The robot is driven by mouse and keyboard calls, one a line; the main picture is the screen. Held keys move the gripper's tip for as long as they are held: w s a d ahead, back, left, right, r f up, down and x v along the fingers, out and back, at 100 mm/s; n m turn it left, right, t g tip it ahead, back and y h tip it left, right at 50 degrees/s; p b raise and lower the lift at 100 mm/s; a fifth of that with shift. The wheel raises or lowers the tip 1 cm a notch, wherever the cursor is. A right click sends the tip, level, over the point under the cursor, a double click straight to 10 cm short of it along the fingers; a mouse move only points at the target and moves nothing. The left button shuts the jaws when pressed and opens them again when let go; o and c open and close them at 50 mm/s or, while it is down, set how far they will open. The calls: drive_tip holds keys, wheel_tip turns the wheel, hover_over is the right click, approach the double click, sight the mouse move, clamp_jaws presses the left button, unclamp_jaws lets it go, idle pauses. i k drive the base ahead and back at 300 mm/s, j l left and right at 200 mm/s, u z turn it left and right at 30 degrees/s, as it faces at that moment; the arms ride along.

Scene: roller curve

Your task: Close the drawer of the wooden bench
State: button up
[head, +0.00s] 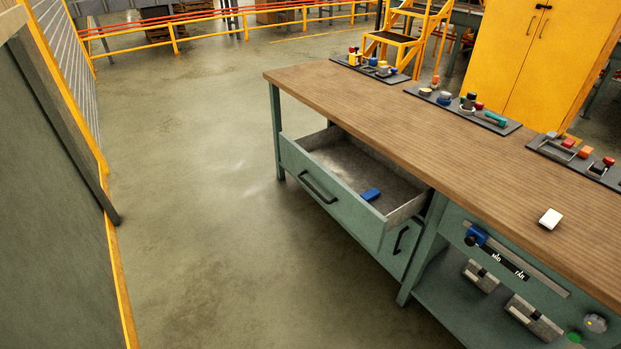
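The wooden bench (400,102) stands on the right, with a brown wood top and green-grey legs and panels. Its upper drawer (328,190) is pulled out toward the left, and the inside shows. A dark bar handle (318,187) sits on the drawer's front. A blue block (371,194) lies inside the drawer near its front right. A second dark handle (401,239) shows on a front below, which looks shut. My gripper is not in view.
Clear floor (200,200) lies left of the bench. A dark panel with a yellow edge (118,280) stands at the left. Black trays (370,70) of small parts and a white block (550,218) are on the benchtop. A yellow cabinet (540,60) stands behind.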

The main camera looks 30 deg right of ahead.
sight(336, 166)
drive_tip(key=i+l+u, duration=0.2)
drive_tip(key=i, duration=0.5)
drive_tip(key=i+l+u, duration=0.25)
drive_tip(key=i+l, duration=0.15)
drive_tip(key=i, duration=0.25)
drive_tip(key=i+l+u, duration=0.2)
drive_tip(key=i+l, duration=0.3)
drive_tip(key=i, duration=0.1)
